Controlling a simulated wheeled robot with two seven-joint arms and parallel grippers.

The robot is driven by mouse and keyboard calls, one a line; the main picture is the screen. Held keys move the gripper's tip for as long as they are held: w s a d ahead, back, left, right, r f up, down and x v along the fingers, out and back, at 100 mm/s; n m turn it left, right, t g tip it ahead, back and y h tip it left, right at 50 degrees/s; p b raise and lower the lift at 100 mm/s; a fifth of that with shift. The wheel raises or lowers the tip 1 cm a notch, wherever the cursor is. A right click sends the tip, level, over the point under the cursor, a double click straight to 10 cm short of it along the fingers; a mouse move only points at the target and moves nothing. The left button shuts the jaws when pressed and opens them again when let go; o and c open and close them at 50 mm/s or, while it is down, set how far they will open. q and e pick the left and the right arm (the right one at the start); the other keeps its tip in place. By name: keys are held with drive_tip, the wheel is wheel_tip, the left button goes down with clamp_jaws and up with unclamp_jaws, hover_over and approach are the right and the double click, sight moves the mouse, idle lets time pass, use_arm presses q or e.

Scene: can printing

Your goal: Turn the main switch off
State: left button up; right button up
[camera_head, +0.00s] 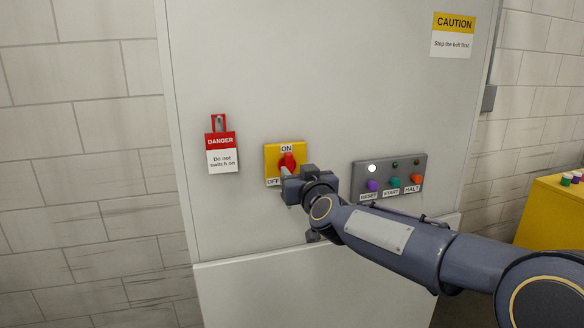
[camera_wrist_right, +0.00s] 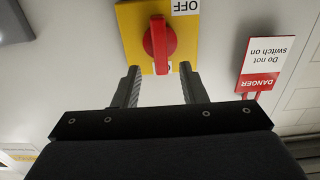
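The main switch is a red handle (camera_head: 288,160) on a yellow plate (camera_head: 272,157) on the grey cabinet. ON is printed above the handle and OFF at the plate's lower left. The handle stands upright, toward ON. My right gripper (camera_head: 286,174) is in front of the plate and hides its lower right part. In the right wrist view, which is upside down, the red handle (camera_wrist_right: 159,42) lies between the lines of the two open fingers (camera_wrist_right: 160,70), with a gap on each side. Nothing is held. My left gripper is not in view.
A red DANGER tag (camera_head: 221,145) hangs left of the switch. A button panel (camera_head: 406,164) with RESET, START and HALT is at right, close behind my right arm. A CAUTION sign (camera_head: 453,35) is at upper right. A yellow box (camera_head: 552,215) stands at far right.

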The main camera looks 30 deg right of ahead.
sight(290, 165)
drive_tip(key=shift+x, duration=2.2)
drive_tip(key=shift+a, duration=0.1)
clamp_jaws()
